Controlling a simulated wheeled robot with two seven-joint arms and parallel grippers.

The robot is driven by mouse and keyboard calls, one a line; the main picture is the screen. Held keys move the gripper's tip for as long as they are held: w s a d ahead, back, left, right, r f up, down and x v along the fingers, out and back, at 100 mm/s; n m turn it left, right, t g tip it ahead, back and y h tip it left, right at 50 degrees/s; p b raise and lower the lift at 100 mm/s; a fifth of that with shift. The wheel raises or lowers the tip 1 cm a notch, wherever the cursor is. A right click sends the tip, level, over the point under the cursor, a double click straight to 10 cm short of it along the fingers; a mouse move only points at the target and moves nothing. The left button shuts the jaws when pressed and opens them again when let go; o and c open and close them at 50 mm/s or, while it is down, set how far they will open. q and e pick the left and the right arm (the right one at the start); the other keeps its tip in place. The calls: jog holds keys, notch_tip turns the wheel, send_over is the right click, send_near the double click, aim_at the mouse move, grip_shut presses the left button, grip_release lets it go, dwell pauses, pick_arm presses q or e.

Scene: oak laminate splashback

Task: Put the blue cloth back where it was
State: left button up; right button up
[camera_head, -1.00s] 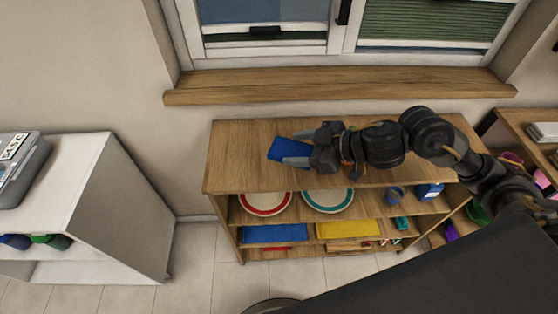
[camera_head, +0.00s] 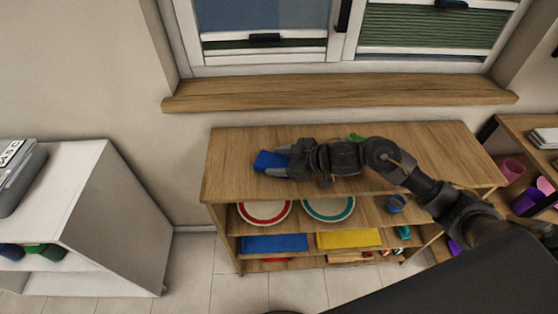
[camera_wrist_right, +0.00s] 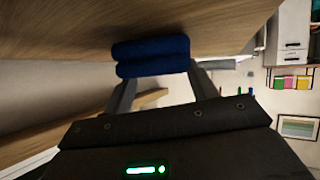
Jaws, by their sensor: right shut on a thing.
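A folded blue cloth (camera_head: 268,161) is at the left part of the top of the wooden shelf unit (camera_head: 232,160). My right gripper (camera_head: 280,162) is shut on its right end, reaching in from the right. The folded cloth also shows in the right wrist view (camera_wrist_right: 150,56), between the two fingers (camera_wrist_right: 160,78), close to the wooden surface. I cannot tell whether it touches the top. Another folded blue cloth (camera_head: 274,243) lies on a lower shelf, beside a yellow cloth (camera_head: 348,238). My left gripper is not in view.
Plates with red (camera_head: 264,213) and teal (camera_head: 328,208) rims and a blue cup (camera_head: 396,204) stand on the shelf below the top. A green object (camera_head: 357,137) is behind my arm. A window sill (camera_head: 330,92) runs above. The top's left end is clear.

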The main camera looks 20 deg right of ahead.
jog(key=shift+f, duration=0.15)
jog(key=o, duration=1.3)
jog(key=shift+r, duration=0.25)
jog(key=v, duration=1.2)
jog(key=shift+f, duration=0.1)
